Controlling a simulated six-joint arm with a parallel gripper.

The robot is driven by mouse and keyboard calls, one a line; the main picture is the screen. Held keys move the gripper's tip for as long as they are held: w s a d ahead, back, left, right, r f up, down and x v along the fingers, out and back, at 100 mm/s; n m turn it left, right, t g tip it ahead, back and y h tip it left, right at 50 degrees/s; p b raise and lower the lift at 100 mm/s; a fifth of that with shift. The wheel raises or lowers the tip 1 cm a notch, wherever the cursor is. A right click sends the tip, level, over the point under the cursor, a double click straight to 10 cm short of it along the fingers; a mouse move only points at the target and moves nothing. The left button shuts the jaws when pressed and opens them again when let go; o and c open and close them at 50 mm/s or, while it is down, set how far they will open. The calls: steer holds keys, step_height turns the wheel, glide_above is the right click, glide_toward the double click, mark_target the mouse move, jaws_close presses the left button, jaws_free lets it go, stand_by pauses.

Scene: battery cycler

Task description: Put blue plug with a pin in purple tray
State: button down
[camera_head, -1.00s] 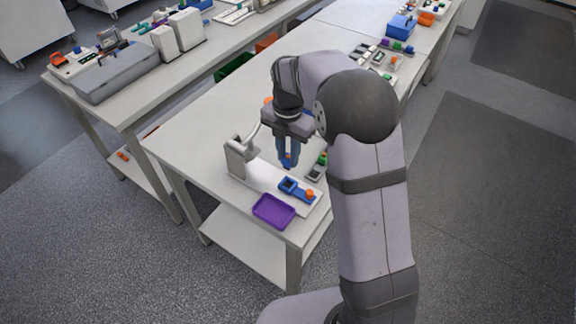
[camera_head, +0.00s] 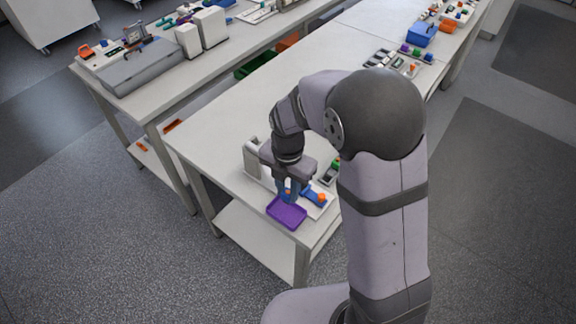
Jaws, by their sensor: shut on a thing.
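The purple tray (camera_head: 286,214) lies near the front corner of the bench. My gripper (camera_head: 290,196) points down at the tray's far edge, between the tray and the blue fixture (camera_head: 312,195) on the white board. It is shut on a small blue piece, apparently the blue plug, mostly hidden between the blue-looking fingers. A pin on it cannot be made out. A small orange spot shows at the fingers. I cannot tell whether the held piece touches the tray or the fixture.
An orange knob (camera_head: 322,199) sits at the fixture's right end. A grey upright stand (camera_head: 252,158) is left of my gripper. A dark device with a green part (camera_head: 330,172) lies to the right. The bench top (camera_head: 215,140) behind is clear.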

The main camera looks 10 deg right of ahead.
steer(key=shift+w+f+m, duration=0.25)
steer(key=shift+f+m, duration=0.15)
steer(key=shift+f, duration=0.4)
steer(key=shift+w+a, duration=0.15)
steer(key=shift+w, duration=0.35)
steer(key=shift+f, duration=0.15)
step_height(320, 180, down, 5)
steer(key=b, duration=0.4)
steer(key=shift+b, duration=0.4)
steer(key=shift+f+b, duration=0.75)
steer(key=shift+f, duration=0.7)
steer(key=c, duration=1.4)
jaws_free()
